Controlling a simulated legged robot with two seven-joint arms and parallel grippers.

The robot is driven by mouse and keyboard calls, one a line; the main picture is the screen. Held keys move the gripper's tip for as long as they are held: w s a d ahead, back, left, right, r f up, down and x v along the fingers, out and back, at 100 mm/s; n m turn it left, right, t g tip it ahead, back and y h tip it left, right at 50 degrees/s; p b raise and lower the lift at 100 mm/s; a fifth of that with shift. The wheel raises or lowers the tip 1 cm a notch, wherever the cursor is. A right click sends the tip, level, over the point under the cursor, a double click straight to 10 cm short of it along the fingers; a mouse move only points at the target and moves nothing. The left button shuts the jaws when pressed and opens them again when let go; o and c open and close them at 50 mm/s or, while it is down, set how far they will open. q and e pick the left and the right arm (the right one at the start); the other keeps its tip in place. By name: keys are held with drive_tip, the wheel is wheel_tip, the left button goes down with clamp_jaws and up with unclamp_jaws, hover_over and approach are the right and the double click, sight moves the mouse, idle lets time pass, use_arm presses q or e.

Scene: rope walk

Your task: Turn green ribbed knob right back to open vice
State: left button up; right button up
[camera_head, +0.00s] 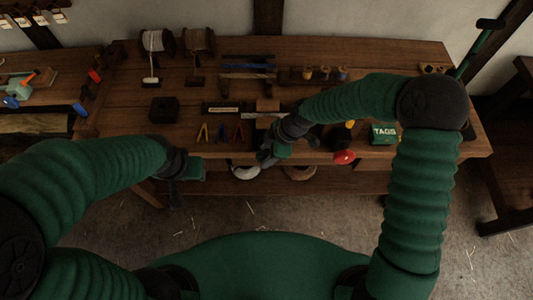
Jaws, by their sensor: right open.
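My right gripper (267,158) is at the front edge of the workbench, left of centre, open and pointing down. A small green piece (284,150) shows right beside it; I cannot tell whether this is the ribbed knob or whether the fingers touch it. The vice cannot be made out clearly; a wooden block (267,104) stands on the bench behind my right wrist. My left gripper (174,190) hangs dark in front of the bench edge, farther left, and its fingers are too dark to read. A green piece (195,168) shows beside it.
A red round thing (344,157) sits at the front edge.

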drive_tip(key=shift+s+f, duration=0.15)
drive_tip(key=shift+s, duration=0.25)
drive_tip(key=shift+w+f, duration=0.15)
drive_tip(key=shift+w, duration=0.1)
drive_tip(key=shift+c, duration=0.6)
drive_tip(key=shift+w, duration=0.15)
drive_tip(key=shift+c, duration=1.1)
drive_tip(key=shift+a, duration=0.1)
drive_tip(key=shift+c, duration=1.2)
clamp_jaws()
drive_tip(key=shift+a+h, duration=0.1)
drive_tip(key=shift+h, duration=0.2)
drive_tip(key=h, duration=0.3)
drive_tip(key=shift+a+h, duration=0.35)
drive_tip(key=shift+h, duration=0.05)
drive_tip(key=shift+a+h, duration=0.1)
drive_tip(key=shift+h, duration=1.1)
